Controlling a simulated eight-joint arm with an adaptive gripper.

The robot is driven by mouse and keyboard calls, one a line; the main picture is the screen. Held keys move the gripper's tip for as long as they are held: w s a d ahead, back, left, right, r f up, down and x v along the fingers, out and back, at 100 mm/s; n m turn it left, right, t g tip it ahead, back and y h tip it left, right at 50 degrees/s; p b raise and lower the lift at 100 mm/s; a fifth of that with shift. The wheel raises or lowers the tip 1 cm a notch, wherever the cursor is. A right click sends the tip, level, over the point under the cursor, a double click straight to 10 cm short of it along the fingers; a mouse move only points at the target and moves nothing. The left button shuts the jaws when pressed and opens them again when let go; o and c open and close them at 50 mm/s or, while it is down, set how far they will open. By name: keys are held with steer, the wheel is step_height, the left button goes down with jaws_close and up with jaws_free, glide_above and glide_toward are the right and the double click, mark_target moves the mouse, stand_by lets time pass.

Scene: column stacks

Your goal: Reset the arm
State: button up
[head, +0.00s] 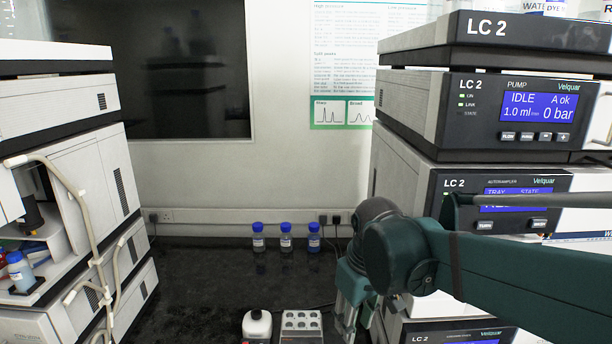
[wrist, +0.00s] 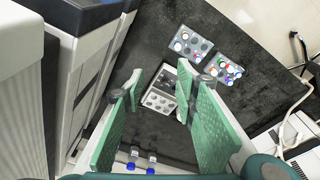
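My gripper (head: 350,305) hangs in front of the right-hand LC 2 stack (head: 405,175), pointing down, with my teal arm reaching in from the right. In the wrist view its two green fingers (wrist: 161,88) stand wide apart with nothing between them. A white rack with round holes (wrist: 160,101) shows on the bench beyond the fingers. The rack also shows at the lower edge of the head view (head: 301,320), left of my gripper. The fingertips are cut off or hidden in the head view.
Three blue-capped bottles (head: 286,241) stand by the back wall. Two vial trays (wrist: 191,44) (wrist: 224,69) lie on the dark bench (head: 200,270). Another stack (head: 70,110) stands left, with tubing.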

steer(key=s+d+r+m+t+p, duration=0.1)
steer(key=s+d+m+t, duration=0.4)
steer(key=s+d, duration=0.5)
steer(key=shift+s+d+r+m+p, duration=0.3)
steer(key=shift+s+m+p, duration=0.15)
steer(key=shift+p, duration=0.15)
steer(key=shift+f, duration=0.1)
stand_by(1.5)
step_height(320, 180, down, 11)
steer(key=b, duration=1.1)
